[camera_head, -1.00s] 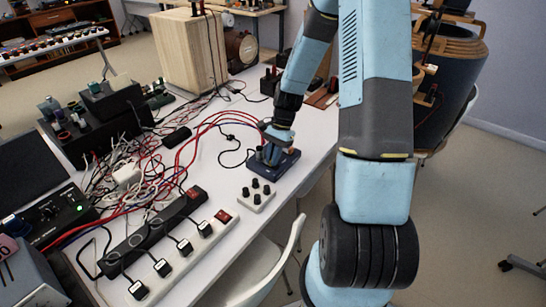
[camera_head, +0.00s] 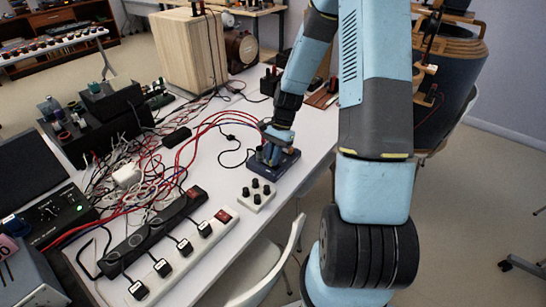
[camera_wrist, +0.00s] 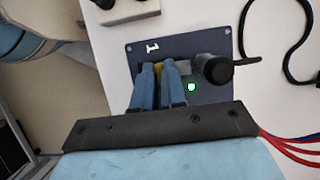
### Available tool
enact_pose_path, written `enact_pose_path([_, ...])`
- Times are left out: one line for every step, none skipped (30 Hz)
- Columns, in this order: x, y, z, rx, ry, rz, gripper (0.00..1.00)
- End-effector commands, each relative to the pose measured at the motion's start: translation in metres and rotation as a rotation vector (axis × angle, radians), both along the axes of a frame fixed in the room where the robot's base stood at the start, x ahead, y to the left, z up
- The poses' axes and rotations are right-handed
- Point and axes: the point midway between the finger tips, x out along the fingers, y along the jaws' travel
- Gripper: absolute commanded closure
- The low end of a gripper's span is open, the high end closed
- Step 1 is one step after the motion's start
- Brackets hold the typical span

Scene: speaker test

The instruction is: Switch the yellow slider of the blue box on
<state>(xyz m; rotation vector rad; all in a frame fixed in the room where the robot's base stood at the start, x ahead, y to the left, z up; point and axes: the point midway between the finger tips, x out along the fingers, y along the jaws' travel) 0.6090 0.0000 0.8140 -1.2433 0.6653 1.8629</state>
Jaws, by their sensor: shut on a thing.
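The blue box (camera_head: 287,168) lies on the white table under my gripper. In the wrist view the box (camera_wrist: 205,93) shows a white "1", a black knob (camera_wrist: 213,69) and a lit green light (camera_wrist: 191,87). My gripper (camera_wrist: 160,70) points down at the box with its two blue fingers close together. The fingers are shut on the yellow slider (camera_wrist: 159,65), of which only a small patch shows between their tips. In the head view my gripper (camera_head: 272,156) is at the left part of the box, and the slider is hidden.
A small white box with black knobs (camera_head: 257,195) sits just in front of the blue box. Red and black cables (camera_head: 200,130) run to the blue box's left. Power strips (camera_head: 165,240) lie nearer. A white chair (camera_head: 265,270) stands at the table's edge.

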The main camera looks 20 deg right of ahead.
Motion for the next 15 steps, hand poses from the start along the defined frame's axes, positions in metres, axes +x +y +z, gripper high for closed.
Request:
enact_pose_path([0.001,-0.001,0.000,-0.001,-0.002,0.000,1.00])
enact_pose_path([0.000,-0.001,0.000,-0.001,-0.002,-0.001,1.00])
enact_pose_path([-0.001,-0.002,0.000,-0.001,-0.002,-0.001,1.00])
enact_pose_path([-0.003,-0.003,0.000,-0.002,-0.001,-0.002,1.00])
enact_pose_path([-0.006,-0.005,0.000,-0.002,-0.001,-0.002,1.00])
enact_pose_path([-0.010,-0.008,0.000,-0.002,-0.002,-0.002,1.00])
enact_pose_path([-0.013,-0.010,0.000,-0.002,-0.002,-0.002,1.00])
enact_pose_path([-0.016,-0.012,0.000,-0.002,-0.002,-0.001,1.00])
enact_pose_path([-0.018,-0.013,0.000,-0.002,-0.002,-0.001,1.00])
enact_pose_path([-0.018,-0.013,0.000,-0.002,-0.002,-0.001,1.00])
enact_pose_path([-0.018,-0.013,0.000,-0.001,-0.002,-0.001,1.00])
enact_pose_path([-0.018,-0.014,0.000,-0.001,-0.002,-0.001,1.00])
enact_pose_path([-0.018,-0.014,0.000,-0.001,-0.002,-0.001,1.00])
enact_pose_path([-0.018,-0.014,0.000,-0.002,-0.001,-0.001,1.00])
enact_pose_path([-0.019,-0.014,0.000,-0.002,-0.001,-0.001,1.00])
